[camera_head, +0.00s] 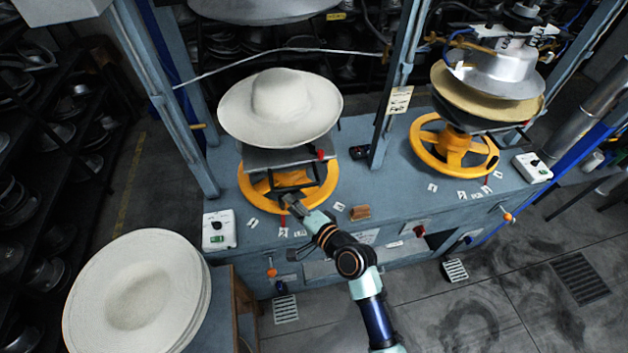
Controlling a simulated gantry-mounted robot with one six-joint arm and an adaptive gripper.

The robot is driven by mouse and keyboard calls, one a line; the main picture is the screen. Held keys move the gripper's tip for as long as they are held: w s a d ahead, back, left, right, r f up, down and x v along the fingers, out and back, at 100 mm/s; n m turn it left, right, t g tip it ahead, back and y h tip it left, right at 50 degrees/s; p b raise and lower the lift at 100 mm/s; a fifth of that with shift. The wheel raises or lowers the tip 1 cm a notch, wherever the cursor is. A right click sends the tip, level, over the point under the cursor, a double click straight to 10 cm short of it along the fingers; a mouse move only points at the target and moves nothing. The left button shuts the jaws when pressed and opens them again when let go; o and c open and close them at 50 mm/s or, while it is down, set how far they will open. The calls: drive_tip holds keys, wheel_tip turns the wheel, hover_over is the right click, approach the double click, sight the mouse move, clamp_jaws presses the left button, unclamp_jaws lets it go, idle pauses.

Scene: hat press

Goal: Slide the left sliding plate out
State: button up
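The left sliding plate (268,158) is a dark grey plate under a wide-brimmed white hat (281,104) at the left press station. The hat hides most of its top. A small red part (320,154) shows at its right edge. Below it is a yellow handwheel (258,194). My gripper (288,200) is at the front of this handwheel, below the plate and apart from it in the picture. Its fingers are small and dark against the wheel, and I cannot tell whether they are open or touching anything.
A blue upright post (393,100) separates the left station from the right one, which has its own yellow handwheel (453,147). A stack of white hats (138,290) sits at the lower left. A white control box (219,230) stands at the bench's left corner.

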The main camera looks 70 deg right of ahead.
sight(296, 187)
drive_tip(key=s+d+f+m+h, duration=0.2)
drive_tip(key=s+d+m, duration=0.1)
drive_tip(key=s+d, duration=0.1)
drive_tip(key=shift+g, duration=0.4)
drive_tip(key=x, duration=0.8)
drive_tip(key=shift+w+a+f, duration=0.15)
clamp_jaws()
